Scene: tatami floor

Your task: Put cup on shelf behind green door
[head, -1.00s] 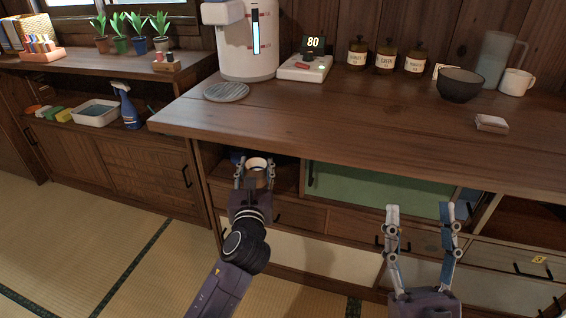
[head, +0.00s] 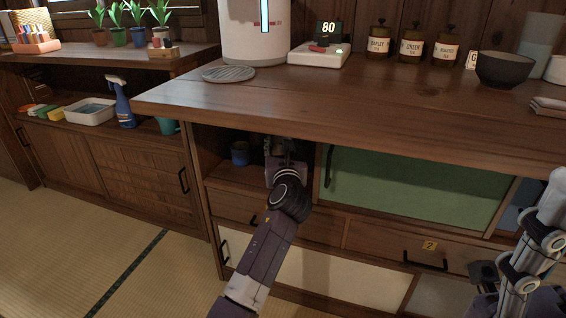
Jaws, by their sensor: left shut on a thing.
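My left gripper (head: 279,148) is shut on a cup and reaches into the open compartment left of the green door. The held cup is mostly hidden by the gripper; in the earlier frame it shows as a pale rim with a brownish inside. The green door (head: 415,190) covers the middle of the cabinet front, with a dark handle at its left edge. The open compartment has a wooden shelf floor (head: 232,176). My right gripper (head: 552,182) is at the lower right, seen side-on and cut by the frame edge, so its opening is unclear.
A blue cup (head: 240,153) stands inside the compartment, left of my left gripper. The countertop (head: 390,95) overhangs the opening. Drawers (head: 430,250) lie below it. A dark bowl (head: 504,69), jars (head: 410,45) and a white dispenser (head: 253,30) stand on the counter.

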